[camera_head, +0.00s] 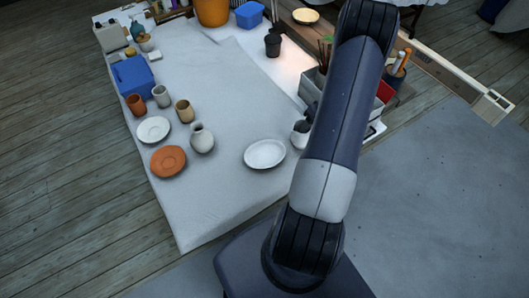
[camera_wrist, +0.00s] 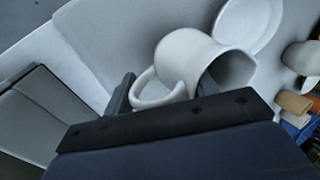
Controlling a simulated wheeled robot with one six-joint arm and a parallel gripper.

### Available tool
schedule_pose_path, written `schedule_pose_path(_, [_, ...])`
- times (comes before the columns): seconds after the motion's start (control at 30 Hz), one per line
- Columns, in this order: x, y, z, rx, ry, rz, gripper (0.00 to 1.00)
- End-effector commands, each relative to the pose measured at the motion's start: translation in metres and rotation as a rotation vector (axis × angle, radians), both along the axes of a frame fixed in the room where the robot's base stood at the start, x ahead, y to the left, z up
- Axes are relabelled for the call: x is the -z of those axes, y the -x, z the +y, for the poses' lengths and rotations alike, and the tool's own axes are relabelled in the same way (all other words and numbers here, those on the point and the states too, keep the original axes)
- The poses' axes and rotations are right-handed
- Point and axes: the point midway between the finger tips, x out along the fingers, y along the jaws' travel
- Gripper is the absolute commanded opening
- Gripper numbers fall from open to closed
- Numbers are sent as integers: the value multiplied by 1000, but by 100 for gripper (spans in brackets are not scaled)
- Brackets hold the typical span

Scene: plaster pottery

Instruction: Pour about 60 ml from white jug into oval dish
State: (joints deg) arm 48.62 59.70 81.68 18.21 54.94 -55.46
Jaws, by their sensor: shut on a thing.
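The white jug (camera_head: 298,138) is near the right edge of the white-covered table, partly hidden behind my arm in the head view. In the wrist view the jug (camera_wrist: 188,54) shows its round body, its loop handle and its open mouth towards the right. My gripper (camera_wrist: 160,92) is shut on the jug at its handle. I cannot tell whether the jug touches the table, and no liquid shows. The white oval dish (camera_head: 265,153) lies just left of the jug in the head view; it also shows beyond the jug in the wrist view (camera_wrist: 250,22).
A pale vase (camera_head: 202,139), a white plate (camera_head: 154,130) and an orange plate (camera_head: 168,161) stand left of the dish. Several cups and a blue box (camera_head: 132,78) are farther left. Dark pots (camera_head: 272,46) stand at the back. The table's front is clear.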

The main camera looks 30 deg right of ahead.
Motion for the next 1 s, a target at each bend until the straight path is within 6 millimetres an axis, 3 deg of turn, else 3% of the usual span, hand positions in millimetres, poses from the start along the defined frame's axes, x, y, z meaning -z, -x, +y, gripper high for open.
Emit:
schedule_pose_path(0.6, [-23,-4,26,-6,335,38,13])
schedule_pose_path(0.83, [-42,-7,40,-8,487,54,13])
schedule_pose_path(0.9, [-29,-8,44,-7,536,57,13])
schedule_pose_path(1.0, [-29,-9,52,-7,602,65,13])
